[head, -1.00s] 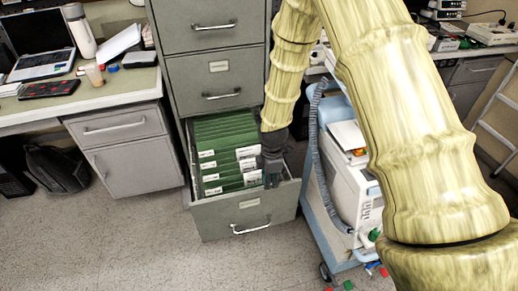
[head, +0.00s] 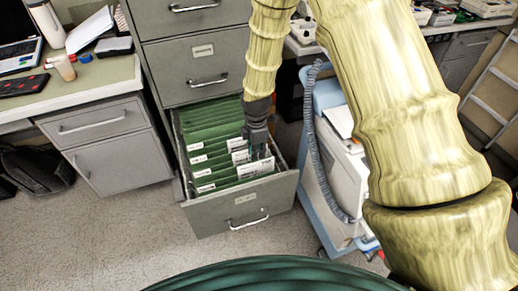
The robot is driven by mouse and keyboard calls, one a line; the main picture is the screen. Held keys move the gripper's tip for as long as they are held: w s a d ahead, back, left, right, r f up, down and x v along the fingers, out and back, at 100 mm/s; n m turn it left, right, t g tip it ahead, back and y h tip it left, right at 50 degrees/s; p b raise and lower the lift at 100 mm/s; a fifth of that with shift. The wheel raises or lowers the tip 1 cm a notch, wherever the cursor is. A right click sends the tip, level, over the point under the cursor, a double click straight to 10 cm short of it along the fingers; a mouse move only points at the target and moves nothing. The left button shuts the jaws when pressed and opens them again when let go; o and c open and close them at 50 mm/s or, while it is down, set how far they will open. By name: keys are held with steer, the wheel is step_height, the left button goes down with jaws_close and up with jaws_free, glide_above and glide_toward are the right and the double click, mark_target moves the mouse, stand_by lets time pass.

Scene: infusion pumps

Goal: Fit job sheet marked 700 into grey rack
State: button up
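An open grey drawer (head: 238,213) low in a metal filing cabinet holds a row of green hanging folders (head: 205,125). White labels or sheet edges show along the folders. Two larger white sheets (head: 256,168) stand toward the drawer's right front. My dark gripper (head: 258,150) points down into the right side of the drawer, at or just behind these sheets. Its fingertips are small and partly hidden, so I cannot tell whether they are open or touching a sheet. No number 700 is readable, and I cannot pick out a separate grey rack.
A pale blue cart (head: 318,190) with a white machine stands just right of the drawer. A desk (head: 95,82) with a laptop, a flask and a cup is at left. A ladder (head: 490,95) leans at far right. The floor (head: 110,235) at front left is clear.

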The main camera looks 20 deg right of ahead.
mark_target(256, 163)
step_height(256, 163, down, 4)
steer(key=shift+w+a+r+b, duration=0.15)
steer(key=shift+r+b, duration=0.1)
steer(key=shift+b, duration=0.8)
steer(key=shift+f, duration=1.4)
steer(key=shift+c, duration=0.2)
jaws_close()
steer(key=shift+r, duration=0.1)
step_height(256, 163, up, 10)
steer(key=p, duration=0.7)
